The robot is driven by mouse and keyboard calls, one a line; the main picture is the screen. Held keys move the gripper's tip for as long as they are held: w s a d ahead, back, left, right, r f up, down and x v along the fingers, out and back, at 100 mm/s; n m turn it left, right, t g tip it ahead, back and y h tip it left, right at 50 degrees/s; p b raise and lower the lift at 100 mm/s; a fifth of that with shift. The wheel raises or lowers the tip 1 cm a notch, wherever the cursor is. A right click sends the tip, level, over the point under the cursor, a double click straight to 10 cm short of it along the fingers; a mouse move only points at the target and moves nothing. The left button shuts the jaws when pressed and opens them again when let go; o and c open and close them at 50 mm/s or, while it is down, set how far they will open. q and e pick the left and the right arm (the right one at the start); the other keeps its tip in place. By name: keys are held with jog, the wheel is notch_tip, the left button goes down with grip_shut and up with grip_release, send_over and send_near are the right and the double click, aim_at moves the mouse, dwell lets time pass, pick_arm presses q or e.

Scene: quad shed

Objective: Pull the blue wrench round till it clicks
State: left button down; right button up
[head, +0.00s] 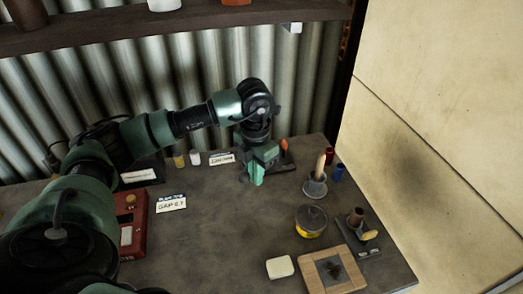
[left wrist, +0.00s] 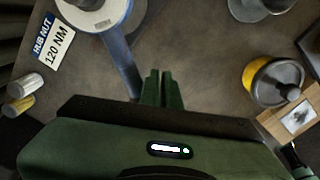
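The blue wrench (left wrist: 118,62) shows in the left wrist view as a blue bar. In the head view I cannot make the wrench out behind my left gripper (head: 255,177), which points down over the back of the bench. In the left wrist view the green fingers (left wrist: 162,80) are close together, just right of the bar, with nothing visible between them. A card reading "HUB NUT 120 NM" (left wrist: 52,48) lies left of the head. My right gripper is not seen.
A red box (head: 130,228) and a second card (head: 171,203) are at the left. At the right are a wooden-handled tool (head: 319,172), a yellow tin (head: 311,221), a wooden board (head: 320,278) and a pale block (head: 280,267). The middle front is clear.

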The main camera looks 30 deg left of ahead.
aim_at(244, 171)
pick_arm(q)
jog(key=shift+s+a+f, duration=0.1)
jog(key=shift+s, duration=0.1)
jog(key=shift+s+a, duration=0.15)
jog(key=shift+a, duration=0.15)
jog(key=shift+s+a, duration=0.1)
jog(key=shift+a, duration=0.05)
jog(key=shift+a+b, duration=0.15)
jog(key=shift+b, duration=0.15)
jog(key=shift+s+a, duration=0.1)
jog(key=shift+a, duration=0.65)
dwell(0.6)
